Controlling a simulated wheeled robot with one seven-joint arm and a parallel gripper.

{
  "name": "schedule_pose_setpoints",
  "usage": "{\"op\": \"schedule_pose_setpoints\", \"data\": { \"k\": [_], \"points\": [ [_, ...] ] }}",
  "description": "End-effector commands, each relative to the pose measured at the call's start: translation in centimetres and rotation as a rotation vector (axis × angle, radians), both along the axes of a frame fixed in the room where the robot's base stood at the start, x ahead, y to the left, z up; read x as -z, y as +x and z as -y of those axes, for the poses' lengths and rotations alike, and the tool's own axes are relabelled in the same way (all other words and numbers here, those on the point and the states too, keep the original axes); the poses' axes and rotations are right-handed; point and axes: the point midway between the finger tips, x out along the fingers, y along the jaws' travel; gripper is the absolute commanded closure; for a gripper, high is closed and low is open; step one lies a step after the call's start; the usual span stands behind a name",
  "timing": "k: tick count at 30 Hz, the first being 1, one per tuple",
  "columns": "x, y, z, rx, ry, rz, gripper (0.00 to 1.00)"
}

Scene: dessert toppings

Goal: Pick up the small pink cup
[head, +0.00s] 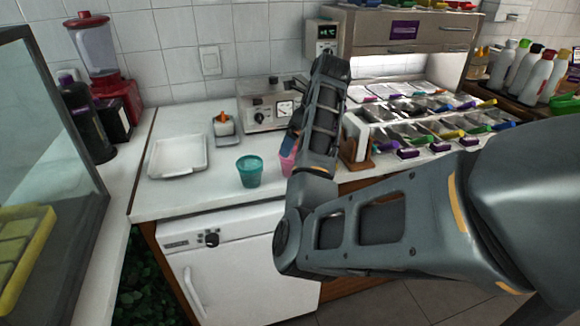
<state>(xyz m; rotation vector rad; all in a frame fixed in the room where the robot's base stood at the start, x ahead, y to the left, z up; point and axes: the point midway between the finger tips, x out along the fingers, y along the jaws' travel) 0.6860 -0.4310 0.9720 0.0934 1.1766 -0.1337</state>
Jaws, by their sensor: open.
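The small pink cup (287,163) stands on the white counter near its front edge. My forearm hides its right part. A teal cup (250,171) stands just to the left of it, apart. My gripper (289,146) points down behind my forearm, right above the pink cup. Only a dark and blue part of it shows, and it is open. The fingertips are mostly hidden, so I cannot tell whether they touch the cup or are around it.
A white tray (178,157) lies on the counter at left. A small holder with an orange-topped item (223,124) and a metal appliance (268,104) stand behind. A topping rack (420,122) with scoops is at right. A glass case (40,150) stands at far left.

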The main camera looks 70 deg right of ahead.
Motion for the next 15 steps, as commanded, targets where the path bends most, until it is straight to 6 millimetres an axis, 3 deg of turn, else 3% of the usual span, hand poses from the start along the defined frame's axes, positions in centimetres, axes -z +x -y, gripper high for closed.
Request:
{"op": "schedule_pose_setpoints", "data": {
  "k": [10, 15],
  "points": [
    [4.2, 1.5, 0.1, -0.002, 0.000, -0.002, 0.00],
    [5.2, 1.9, 0.2, -0.001, -0.002, 0.000, 0.00]
  ]
}}
